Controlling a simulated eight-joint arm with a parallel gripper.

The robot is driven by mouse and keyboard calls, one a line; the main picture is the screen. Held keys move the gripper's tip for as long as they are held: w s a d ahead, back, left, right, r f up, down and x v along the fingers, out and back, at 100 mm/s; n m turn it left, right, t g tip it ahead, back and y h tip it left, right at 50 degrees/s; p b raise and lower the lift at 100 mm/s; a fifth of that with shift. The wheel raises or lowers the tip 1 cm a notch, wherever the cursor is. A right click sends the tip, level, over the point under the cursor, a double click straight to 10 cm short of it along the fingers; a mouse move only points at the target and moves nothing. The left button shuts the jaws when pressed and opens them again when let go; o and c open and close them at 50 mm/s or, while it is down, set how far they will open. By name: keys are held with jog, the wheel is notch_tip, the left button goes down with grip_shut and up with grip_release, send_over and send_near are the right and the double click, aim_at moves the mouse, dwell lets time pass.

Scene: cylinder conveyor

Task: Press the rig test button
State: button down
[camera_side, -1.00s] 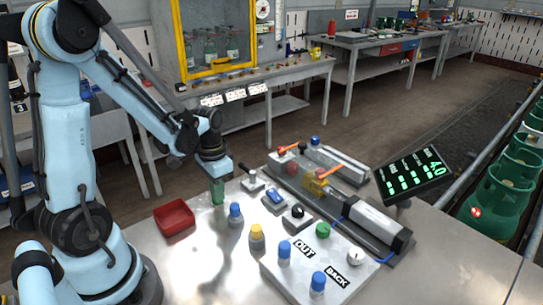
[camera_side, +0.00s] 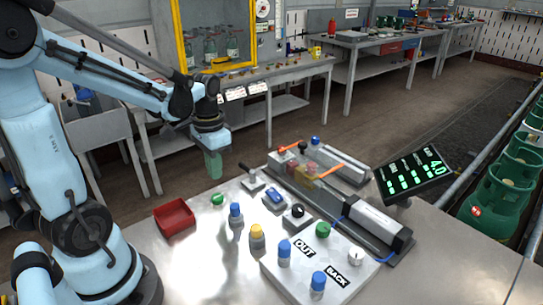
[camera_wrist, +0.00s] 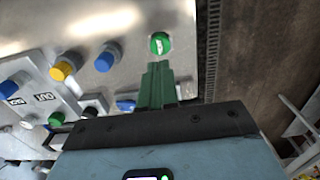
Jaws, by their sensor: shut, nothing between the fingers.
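A small round green button (camera_side: 217,199) with a pale mark on top sits on the metal table, right of the red tray. It also shows in the wrist view (camera_wrist: 160,43), just beyond my fingertips. A second green button (camera_side: 323,230) is on the white panel marked OUT and BACK; it shows at lower left in the wrist view (camera_wrist: 56,119). I cannot read which one is the rig test button. My gripper (camera_side: 214,177), with green fingers, is shut and empty, apart from and above the first green button. The fingers show together in the wrist view (camera_wrist: 157,68).
A red tray (camera_side: 174,219), blue-topped post (camera_side: 236,211) and yellow-topped post (camera_side: 257,233) stand nearby. The white panel (camera_side: 330,267) carries blue knobs. A cylinder rig (camera_side: 376,221) and lit display (camera_side: 413,174) stand to the right.

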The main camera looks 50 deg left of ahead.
jog(key=shift+r, duration=0.55)
jog(key=d+r+t, duration=0.4)
jog(key=d+t, duration=0.3)
jog(key=d, duration=0.5)
jog(key=shift+w+r, duration=0.35)
jog(key=shift+r, duration=0.05)
dwell(2.5)
